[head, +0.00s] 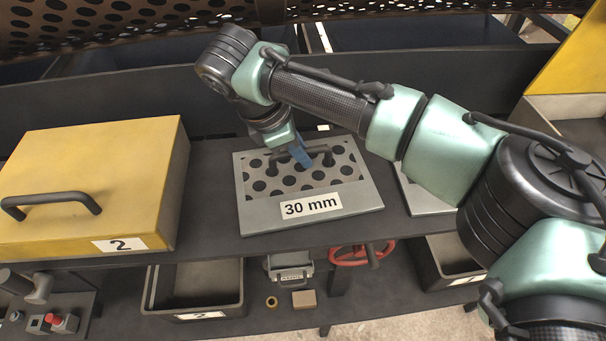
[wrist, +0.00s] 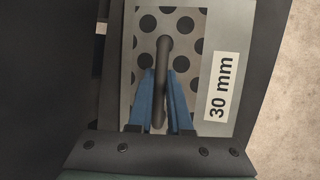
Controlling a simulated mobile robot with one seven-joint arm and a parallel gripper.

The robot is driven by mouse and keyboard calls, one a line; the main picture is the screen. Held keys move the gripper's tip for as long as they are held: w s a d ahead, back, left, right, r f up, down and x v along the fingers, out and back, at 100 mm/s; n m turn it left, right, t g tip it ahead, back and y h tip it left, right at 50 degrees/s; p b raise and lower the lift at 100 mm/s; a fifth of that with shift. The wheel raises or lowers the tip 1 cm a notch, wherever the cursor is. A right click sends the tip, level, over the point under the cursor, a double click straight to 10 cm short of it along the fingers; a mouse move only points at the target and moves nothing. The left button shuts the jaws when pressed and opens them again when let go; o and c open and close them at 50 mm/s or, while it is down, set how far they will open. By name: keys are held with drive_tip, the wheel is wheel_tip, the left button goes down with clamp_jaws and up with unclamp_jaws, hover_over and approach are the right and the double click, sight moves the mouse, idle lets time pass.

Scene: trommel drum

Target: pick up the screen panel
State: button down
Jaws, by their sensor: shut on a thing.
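The screen panel (head: 258,215) is a grey framed plate with a perforated middle, a dark bar handle and a "30 mm" label. It lies on the dark shelf in the middle of the head view. It also shows in the wrist view (wrist: 200,40), with its dark handle (wrist: 163,55) running between the fingers. My gripper (head: 303,158) has blue fingers and is shut on the handle of the panel; in the wrist view the two fingers (wrist: 161,90) stand on either side of the bar. I cannot tell whether the panel touches the shelf all round.
A yellow box (head: 90,175) marked 2 stands to the left on the shelf (head: 215,225). Another grey panel (head: 420,198) is partly hidden behind my arm at right. Below are a dark bin (head: 195,310) and a red handwheel (head: 350,258). The perforated drum (head: 110,25) hangs above.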

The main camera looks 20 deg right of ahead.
drive_tip(key=shift+r, duration=0.1)
wheel_tip(320, 180, up, 8)
drive_tip(key=b, duration=0.3)
drive_tip(key=shift+r, duration=0.25)
drive_tip(key=shift+f+b, duration=0.15)
drive_tip(key=shift+b, duration=0.7)
